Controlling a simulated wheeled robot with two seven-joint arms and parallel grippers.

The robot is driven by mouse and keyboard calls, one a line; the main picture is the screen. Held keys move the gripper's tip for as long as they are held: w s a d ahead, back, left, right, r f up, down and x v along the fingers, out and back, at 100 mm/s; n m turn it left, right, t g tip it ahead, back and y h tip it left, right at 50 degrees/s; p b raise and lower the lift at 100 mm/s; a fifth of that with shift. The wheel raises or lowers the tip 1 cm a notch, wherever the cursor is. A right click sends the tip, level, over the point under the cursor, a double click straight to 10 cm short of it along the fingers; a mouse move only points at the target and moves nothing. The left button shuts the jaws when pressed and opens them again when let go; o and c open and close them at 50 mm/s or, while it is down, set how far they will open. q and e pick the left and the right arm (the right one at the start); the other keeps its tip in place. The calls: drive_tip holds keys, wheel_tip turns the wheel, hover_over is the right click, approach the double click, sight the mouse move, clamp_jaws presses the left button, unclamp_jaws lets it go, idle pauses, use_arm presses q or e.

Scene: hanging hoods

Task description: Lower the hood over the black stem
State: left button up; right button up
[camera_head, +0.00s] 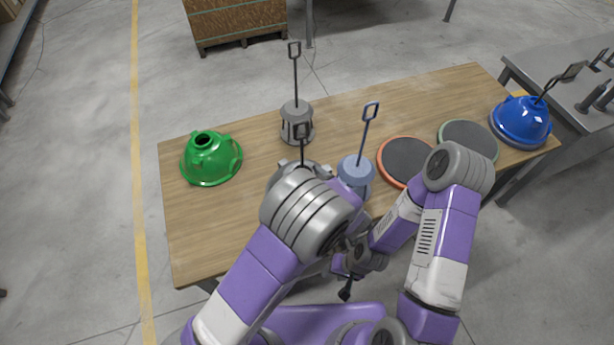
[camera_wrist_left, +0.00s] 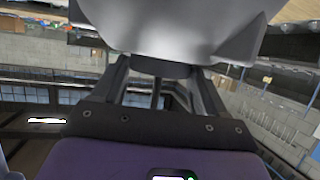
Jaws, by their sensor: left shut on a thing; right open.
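A silver-grey hood (camera_head: 290,170) shows partly behind my left arm in the head view. Its grey surface (camera_wrist_left: 170,30) fills the top of the left wrist view. My left gripper (camera_wrist_left: 160,75) is shut on this hood; my arm hides the gripper in the head view. A dark stem with a loop top (camera_head: 302,130) rises at the hood, its lower part hidden. I cannot tell how far the hood is down around it. My right gripper (camera_head: 346,291) is open and empty, low near the table's front edge.
On the wooden table (camera_head: 215,235) are a green hood (camera_head: 211,158), a grey stand with a looped stem (camera_head: 297,122), a blue-grey stand (camera_head: 355,172), an orange-rimmed disc (camera_head: 405,160), a green-rimmed disc (camera_head: 468,140) and a blue hood (camera_head: 521,121). The left front is clear.

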use_arm(q)
drive_tip(key=shift+s, duration=0.1)
drive_tip(key=shift+f, duration=0.45)
idle(0.9)
drive_tip(key=o, duration=1.8)
wheel_tip(320, 180, up, 10)
drive_tip(key=shift+r+p, duration=0.1)
drive_tip(key=shift+p, duration=0.6)
